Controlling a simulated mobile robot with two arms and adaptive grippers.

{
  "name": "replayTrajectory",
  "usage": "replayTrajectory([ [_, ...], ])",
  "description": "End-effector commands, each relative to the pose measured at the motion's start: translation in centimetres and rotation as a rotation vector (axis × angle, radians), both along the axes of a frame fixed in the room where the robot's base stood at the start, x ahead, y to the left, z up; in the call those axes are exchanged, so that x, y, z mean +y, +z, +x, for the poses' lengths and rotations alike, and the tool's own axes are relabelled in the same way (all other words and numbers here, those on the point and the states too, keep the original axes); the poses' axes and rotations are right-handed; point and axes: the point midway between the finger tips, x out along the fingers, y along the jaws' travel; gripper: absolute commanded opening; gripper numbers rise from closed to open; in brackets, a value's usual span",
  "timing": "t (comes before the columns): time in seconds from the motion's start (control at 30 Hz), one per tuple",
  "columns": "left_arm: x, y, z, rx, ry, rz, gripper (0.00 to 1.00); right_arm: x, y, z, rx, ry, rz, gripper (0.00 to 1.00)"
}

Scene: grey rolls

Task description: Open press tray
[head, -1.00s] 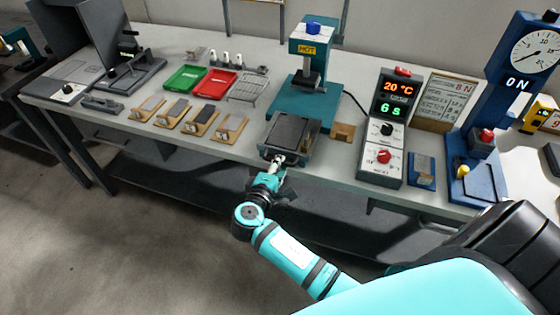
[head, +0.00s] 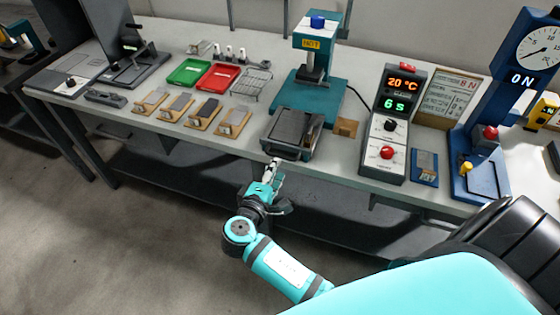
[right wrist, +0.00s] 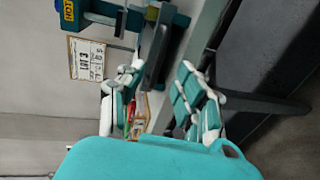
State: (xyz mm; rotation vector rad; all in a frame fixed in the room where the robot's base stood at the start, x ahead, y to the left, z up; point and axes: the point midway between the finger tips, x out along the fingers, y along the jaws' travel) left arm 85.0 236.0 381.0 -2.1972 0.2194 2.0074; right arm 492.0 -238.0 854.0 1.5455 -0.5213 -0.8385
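The press tray (head: 296,128) is a dark grey slab-like tray at the front of the teal press (head: 312,75), close to the bench's front edge. My right gripper (head: 272,172) is just in front of and below the tray's front edge in the head view, apart from it as far as I can see. In the right wrist view the fingers of my right gripper (right wrist: 160,78) are spread with a gap between them and nothing held. A dark grey edge, seemingly the tray (right wrist: 157,48), shows beyond the gap. My left gripper is not in view.
A control box (head: 390,125) reading 20 °C and 6 s stands right of the press. Wooden-based sample plates (head: 236,118), a red tray (head: 217,76) and a green tray (head: 188,72) lie to the left. Floor space in front of the bench is clear.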

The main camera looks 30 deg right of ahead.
Motion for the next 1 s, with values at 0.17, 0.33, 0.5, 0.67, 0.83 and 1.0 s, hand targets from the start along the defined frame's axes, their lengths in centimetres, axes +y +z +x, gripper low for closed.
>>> replayTrajectory([
  [0.17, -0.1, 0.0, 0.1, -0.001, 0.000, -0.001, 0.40, 2.8, 0.7, -2.3, 0.002, 0.001, 0.004, 0.34],
  [0.33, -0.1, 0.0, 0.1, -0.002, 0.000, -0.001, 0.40, 4.2, 1.2, -3.6, 0.001, 0.000, 0.001, 0.34],
  [0.5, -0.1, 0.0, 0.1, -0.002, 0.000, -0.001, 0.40, 4.7, 1.3, -4.0, 0.001, -0.001, 0.001, 0.34],
  [0.67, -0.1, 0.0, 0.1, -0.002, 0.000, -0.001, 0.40, 4.7, 1.3, -4.0, 0.001, -0.001, 0.001, 0.34],
  [0.83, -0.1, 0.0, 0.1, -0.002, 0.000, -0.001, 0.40, 4.7, 1.3, -4.0, 0.000, 0.000, 0.000, 0.34],
  [1.0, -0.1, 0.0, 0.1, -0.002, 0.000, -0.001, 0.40, 4.7, 1.1, -4.0, 0.004, 0.003, 0.001, 0.34],
])
